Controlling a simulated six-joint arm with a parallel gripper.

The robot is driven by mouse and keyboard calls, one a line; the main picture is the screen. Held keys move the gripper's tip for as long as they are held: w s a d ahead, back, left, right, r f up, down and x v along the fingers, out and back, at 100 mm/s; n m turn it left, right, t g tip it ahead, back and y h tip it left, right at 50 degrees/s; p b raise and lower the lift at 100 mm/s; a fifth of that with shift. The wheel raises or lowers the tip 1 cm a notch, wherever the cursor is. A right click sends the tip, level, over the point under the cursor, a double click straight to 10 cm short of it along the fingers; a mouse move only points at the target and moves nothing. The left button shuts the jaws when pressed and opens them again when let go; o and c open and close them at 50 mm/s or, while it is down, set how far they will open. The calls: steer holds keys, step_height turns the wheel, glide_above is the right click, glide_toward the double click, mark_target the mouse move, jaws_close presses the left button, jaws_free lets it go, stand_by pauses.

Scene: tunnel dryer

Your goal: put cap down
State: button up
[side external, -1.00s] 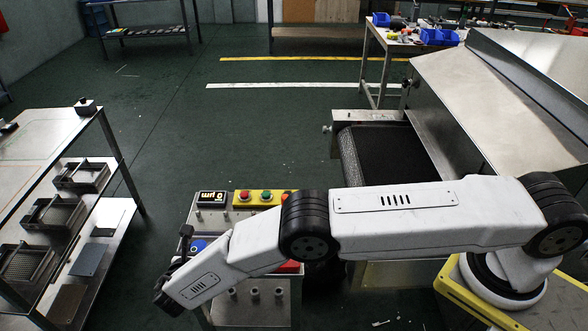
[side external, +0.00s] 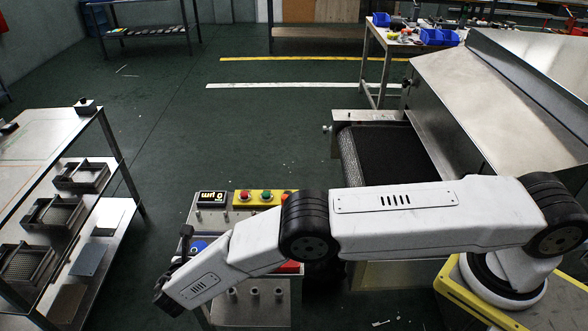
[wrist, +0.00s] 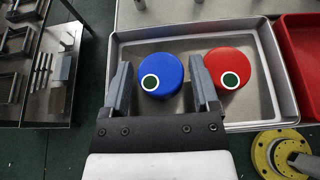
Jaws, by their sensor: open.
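In the wrist view a round blue cap (wrist: 165,68) with a white-ringed dark green dot sits in a shallow metal tray (wrist: 122,40). A red cap (wrist: 222,62) with the same dot lies in the tray just right of it. My gripper (wrist: 160,72) is open, with one finger on each side of the blue cap and a visible gap on both sides. The right finger is between the two caps. In the side external view part of the blue cap (side external: 199,246) shows beside my wrist, which hides most of the tray and the gripper.
A red bin (wrist: 300,55) is right of the tray, and a yellow round flange (wrist: 275,153) is below it. A shelf rack (side external: 110,205) with wire trays stands at left. The button panel (side external: 258,198) and conveyor (side external: 385,155) lie behind my arm.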

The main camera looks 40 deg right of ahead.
steer(key=v, duration=1.2)
stand_by(0.4)
steer(key=d+r+m+g+y, duration=0.1)
steer(key=d+r+m+g, duration=0.25)
steer(key=d, duration=0.35)
steer(key=s+d+r+m+g+y, duration=0.1)
steer(key=d+r+m+g+y, duration=0.1)
steer(key=d+m, duration=0.35)
steer(key=d+r+m+g+y, duration=0.1)
steer(key=d+r+m+g, duration=0.15)
steer(key=d, duration=0.55)
steer(key=s+d+r+m+y, duration=0.2)
steer(key=s+d+r+m, duration=0.1)
steer(key=s+d+m, duration=0.4)
steer(key=s+d+r+m+t+y, duration=0.1)
steer(key=s+d+r+m+y, duration=0.2)
steer(key=s+d+m, duration=0.4)
steer(key=shift+s+r+m+y, duration=0.3)
steer(key=shift+s+r+m, duration=0.5)
steer(key=shift+s, duration=0.6)
